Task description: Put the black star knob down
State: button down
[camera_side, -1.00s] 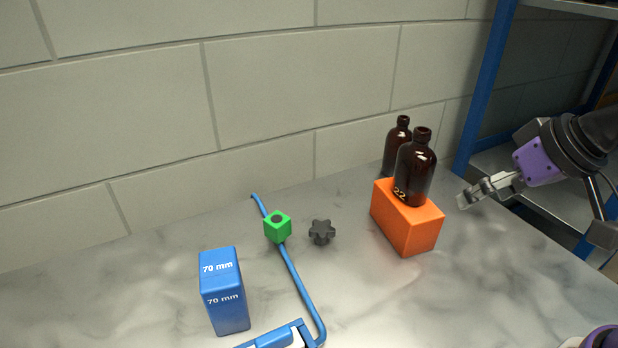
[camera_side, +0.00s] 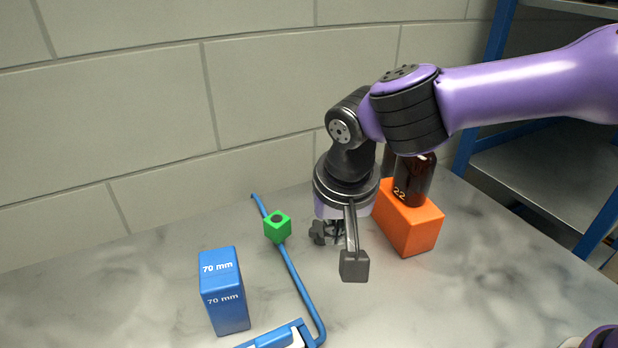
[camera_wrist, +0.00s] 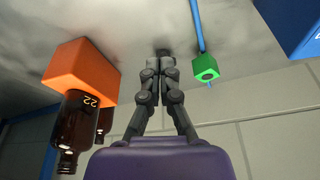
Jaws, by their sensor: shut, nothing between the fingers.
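The black star knob (camera_side: 317,233) stands on the marble table, just right of the green cube. In the side view my gripper (camera_side: 338,236) points down beside and partly in front of it, hiding its right part. In the wrist view the fingers of my gripper (camera_wrist: 161,66) are together with nothing between them. A small dark part of the knob (camera_wrist: 163,50) shows just beyond the fingertips. I cannot tell whether the fingers touch it.
A green cube (camera_side: 277,228) sits by a blue rod (camera_side: 298,283). An orange block (camera_side: 411,226) stands to the right with a brown bottle (camera_side: 414,180) on it; another bottle is mostly hidden behind. A blue 70 mm block (camera_side: 226,296) stands front left.

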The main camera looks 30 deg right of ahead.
aim_at(324, 252)
jog(key=x, duration=1)
jog(key=shift+s+a, duration=0.1)
jog(key=shift+s, duration=0.1)
jog(key=w, duration=0.1)
jog(key=w+d, duration=0.1)
jog(key=w, duration=0.1)
jog(key=shift+d+f, duration=0.1)
jog(key=shift+f, duration=0.1)
jog(key=shift+w+d, duration=0.2)
jog(key=shift+w, duration=0.25)
jog(key=w+d, duration=0.1)
jog(key=w, duration=0.2)
jog(key=w+d, duration=0.2)
jog(key=w, duration=0.2)
jog(key=w+d, duration=0.1)
jog(key=w, duration=0.3)
jog(key=shift+w+d, duration=0.2)
jog(key=shift+d, duration=0.2)
